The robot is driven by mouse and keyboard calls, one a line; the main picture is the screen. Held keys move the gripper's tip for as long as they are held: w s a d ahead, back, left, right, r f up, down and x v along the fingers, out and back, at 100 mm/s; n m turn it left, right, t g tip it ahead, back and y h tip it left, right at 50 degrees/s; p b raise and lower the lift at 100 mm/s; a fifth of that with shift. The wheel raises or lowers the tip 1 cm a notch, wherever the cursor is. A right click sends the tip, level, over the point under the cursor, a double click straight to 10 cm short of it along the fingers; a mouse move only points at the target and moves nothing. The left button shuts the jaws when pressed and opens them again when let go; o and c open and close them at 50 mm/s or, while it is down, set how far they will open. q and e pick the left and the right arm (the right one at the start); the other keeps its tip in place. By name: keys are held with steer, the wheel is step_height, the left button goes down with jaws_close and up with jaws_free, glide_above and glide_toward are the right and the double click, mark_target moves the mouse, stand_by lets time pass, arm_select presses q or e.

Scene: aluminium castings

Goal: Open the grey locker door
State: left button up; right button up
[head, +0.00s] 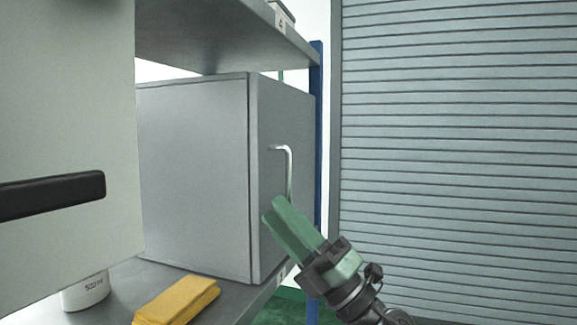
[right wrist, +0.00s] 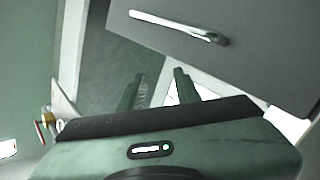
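The grey locker (head: 195,180) stands on a shelf in the head view. Its door (head: 272,120) is on the right-hand face and looks shut. A silver bar handle (head: 289,165) is fixed upright on the door. The handle also shows at the top of the right wrist view (right wrist: 175,26), on the grey door panel (right wrist: 255,50). My right gripper (head: 274,207) has green fingers, spread apart and empty in the right wrist view (right wrist: 160,80). It is near the handle's lower end, and the handle is not between the fingers. My left gripper is not in view.
A pale panel with a black handle (head: 50,195) fills the left of the head view. Yellow cloths (head: 178,301) and a white container (head: 87,294) are on the shelf below. A blue post (head: 317,180) stands behind the door; a slatted shutter (head: 460,150) is at right.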

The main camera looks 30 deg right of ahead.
step_height(320, 180, up, 4)
steer(key=s+a+r+n+g+y, duration=0.1)
steer(key=a+n+g+y, duration=0.15)
steer(key=n+g, duration=0.65)
steer(key=n+t+h, duration=0.3)
steer(key=h, duration=0.6)
glide_toward(288, 167)
steer(key=x, duration=0.3)
steer(key=p+x, duration=0.2)
steer(key=x, duration=0.1)
steer(key=p+x, duration=0.2)
steer(key=x, duration=0.2)
steer(key=shift+w+d, duration=0.15)
steer(key=shift+w, duration=0.15)
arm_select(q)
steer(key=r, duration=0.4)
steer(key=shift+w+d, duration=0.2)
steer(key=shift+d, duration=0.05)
arm_select(e)
steer(key=shift+c, duration=0.3)
jaws_close()
